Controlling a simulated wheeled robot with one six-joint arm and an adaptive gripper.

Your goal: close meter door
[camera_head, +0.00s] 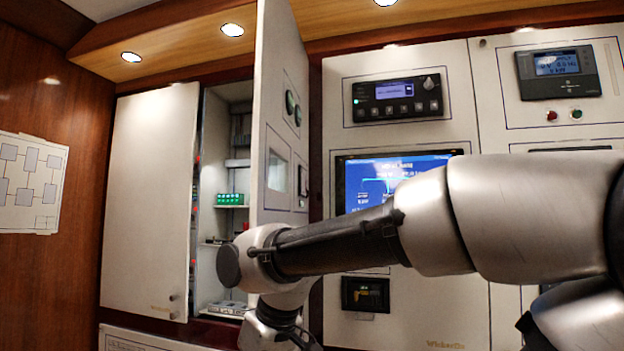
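The meter door (281,120) is a tall pale panel that stands open, swung out from the cabinet and seen at a steep angle. It carries round gauges (292,108) and a small window (277,172). Its lower part is hidden behind my arm. My arm reaches in from the right, and its wrist bends down in front of the door's lower end. My gripper is below the picture's bottom edge, so its fingers cannot be seen. I cannot tell whether the arm touches the door.
The open cabinet (227,130) shows shelves and green-lit breakers (230,199). Another pale door (148,200) stands at its left. Right of the meter door are fixed panels with a control unit (397,97), a blue screen (385,175) and a display (558,72).

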